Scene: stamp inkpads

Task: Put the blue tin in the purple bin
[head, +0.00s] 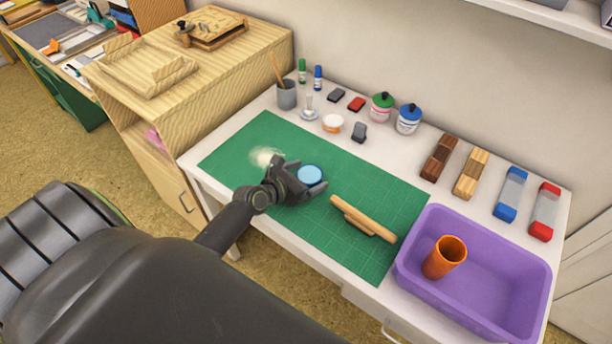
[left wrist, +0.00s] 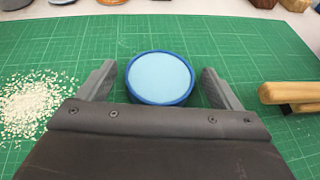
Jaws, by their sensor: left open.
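The blue tin (head: 310,174) is a low round tin with a light blue top and a darker blue rim, on the green cutting mat (head: 352,249). It also shows in the left wrist view (left wrist: 160,78), between the two fingers. My left gripper (head: 305,181) is open around the tin, with a gap on each side. It also shows in the left wrist view (left wrist: 160,85). The purple bin (head: 519,265) stands at the right front of the table and has an orange cup (head: 445,258) in it. My right gripper is not in view.
A wooden tool (head: 362,218) lies on the mat between the tin and the bin. A pile of pale crumbs (head: 264,156) lies left of the tin. Bottles, a pen cup (head: 287,95) and several long blocks line the back of the table.

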